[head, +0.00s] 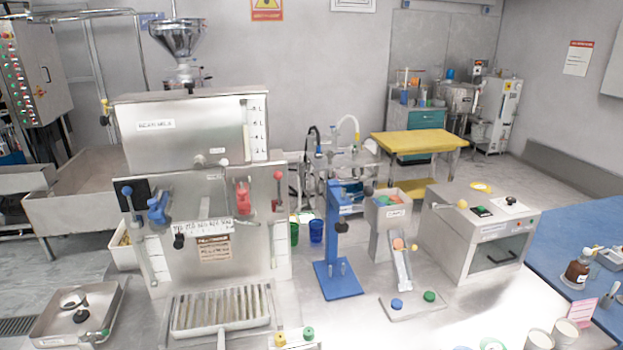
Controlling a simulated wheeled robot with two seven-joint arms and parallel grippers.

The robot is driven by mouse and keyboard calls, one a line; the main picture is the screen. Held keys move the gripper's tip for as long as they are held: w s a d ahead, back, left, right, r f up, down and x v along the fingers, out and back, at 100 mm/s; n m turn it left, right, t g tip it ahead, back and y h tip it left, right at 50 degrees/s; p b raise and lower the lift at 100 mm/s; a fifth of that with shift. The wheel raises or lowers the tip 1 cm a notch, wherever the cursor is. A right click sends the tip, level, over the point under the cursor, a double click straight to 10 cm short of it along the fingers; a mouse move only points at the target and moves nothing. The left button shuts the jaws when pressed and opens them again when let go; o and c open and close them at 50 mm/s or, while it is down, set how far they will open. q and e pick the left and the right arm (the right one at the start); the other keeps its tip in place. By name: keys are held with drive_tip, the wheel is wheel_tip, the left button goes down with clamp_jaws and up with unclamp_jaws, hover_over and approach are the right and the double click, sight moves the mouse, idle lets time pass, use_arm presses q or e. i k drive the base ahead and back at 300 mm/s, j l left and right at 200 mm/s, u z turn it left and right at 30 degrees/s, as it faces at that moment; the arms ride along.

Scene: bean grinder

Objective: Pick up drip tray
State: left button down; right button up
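The drip tray (221,309) is a pale metal tray with a slatted top. It sits low at the front of the large steel bean machine (215,225), on the steel work surface. A small upright metal piece overlaps its front edge at the bottom of the head view; I cannot tell what it is. Neither my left gripper nor my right gripper shows in the head view.
A small steel tray with a black knob (82,312) stands left of the drip tray. Green and yellow knobs (294,336) are close at its front right. A blue stand (338,275) and a steel oven-like box (480,235) stand further right.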

sight(221, 312)
drive_tip(key=u, duration=0.4)
drive_tip(key=i+j+u, duration=0.1)
drive_tip(key=u, duration=0.65)
drive_tip(key=i+u, duration=0.1)
drive_tip(key=u, duration=0.3)
drive_tip(key=j+z, duration=0.55)
drive_tip(key=j, duration=0.2)
